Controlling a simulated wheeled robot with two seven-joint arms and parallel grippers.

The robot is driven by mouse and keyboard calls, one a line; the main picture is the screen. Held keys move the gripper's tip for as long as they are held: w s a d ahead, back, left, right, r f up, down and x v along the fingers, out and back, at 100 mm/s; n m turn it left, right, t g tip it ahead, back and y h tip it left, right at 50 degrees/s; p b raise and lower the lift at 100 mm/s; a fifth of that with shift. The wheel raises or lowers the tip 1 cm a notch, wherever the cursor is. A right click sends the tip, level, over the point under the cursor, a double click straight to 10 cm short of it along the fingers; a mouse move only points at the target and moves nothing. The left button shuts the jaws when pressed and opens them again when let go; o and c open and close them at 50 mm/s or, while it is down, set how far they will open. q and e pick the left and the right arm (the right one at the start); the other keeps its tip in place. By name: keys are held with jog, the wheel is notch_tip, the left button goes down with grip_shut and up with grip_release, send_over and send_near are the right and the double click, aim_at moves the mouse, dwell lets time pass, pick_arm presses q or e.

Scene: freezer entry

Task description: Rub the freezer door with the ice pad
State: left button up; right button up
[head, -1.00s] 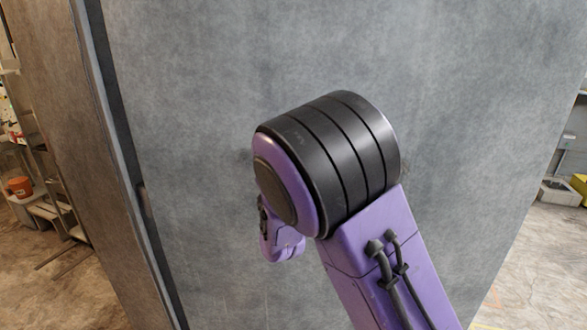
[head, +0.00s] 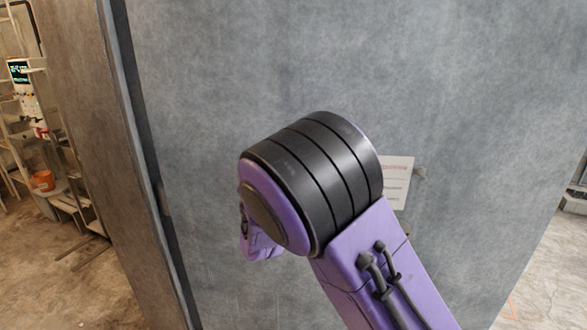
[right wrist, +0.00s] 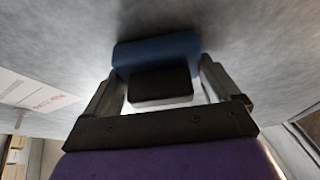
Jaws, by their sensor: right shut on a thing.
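The freezer door (head: 260,70) is the large grey panel filling most of the head view. Its surface also shows in the right wrist view (right wrist: 255,35). The ice pad (right wrist: 155,50) is a blue block with a black grip in the right wrist view. My right gripper (right wrist: 160,82) is shut on the pad's black grip. The pad faces the grey door surface at close range; I cannot tell whether it touches. In the head view my purple and black right arm hides the gripper and the pad. My left gripper is not in view.
A white sign with red print (head: 397,181) is on the door beside my arm; it also shows in the right wrist view (right wrist: 38,92). A dark vertical edge (head: 150,150) bounds the door at left. Shelves (head: 62,190) with an orange bucket (head: 42,181) stand beyond it.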

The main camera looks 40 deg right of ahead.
jog(key=w+a, duration=0.6)
jog(key=w, duration=0.1)
jog(key=shift+w+a, duration=0.25)
jog(key=shift+w, duration=0.05)
dwell(0.5)
